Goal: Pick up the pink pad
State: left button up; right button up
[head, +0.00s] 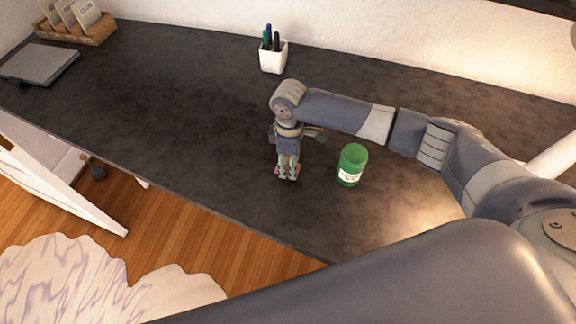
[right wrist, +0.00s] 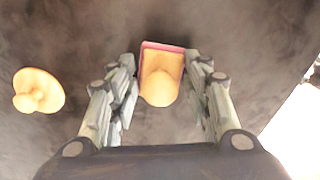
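The pink pad (right wrist: 163,46) shows in the right wrist view as a small block with a pink edge and a tan rounded part on its near side. It lies between the fingers of my right gripper (right wrist: 162,78), which are spread on both sides of it with narrow gaps. In the head view my right gripper (head: 288,176) points down at the dark desk and mostly hides the pad. My left gripper is not in view.
A green labelled container (head: 352,165) stands right of the gripper. A tan knobbed object (right wrist: 37,91) lies left of the pad. A white pen cup (head: 273,57), a grey closed laptop-like slab (head: 40,63) and a wooden box (head: 75,25) stand farther back. The desk's left middle is clear.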

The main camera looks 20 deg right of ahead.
jog(key=c, duration=0.5)
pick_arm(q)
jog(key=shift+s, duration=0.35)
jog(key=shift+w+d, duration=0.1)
pick_arm(e)
jog(key=shift+r, duration=0.15)
jog(key=shift+w+r, duration=0.1)
jog(key=shift+r, duration=0.45)
notch_tip(320, 180, up, 2)
jog(key=shift+r+b, duration=0.15)
jog(key=shift+b, duration=0.45)
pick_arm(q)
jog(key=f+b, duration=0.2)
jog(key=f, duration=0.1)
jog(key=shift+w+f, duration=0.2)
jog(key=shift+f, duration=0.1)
pick_arm(e)
jog(key=s+a, duration=0.3)
jog(key=a, duration=0.1)
jog(key=s+a+r, duration=0.1)
jog(key=s+a, duration=0.6)
jog(key=a, duration=0.1)
jog(key=shift+s+r, duration=0.2)
jog(key=shift+s, duration=0.2)
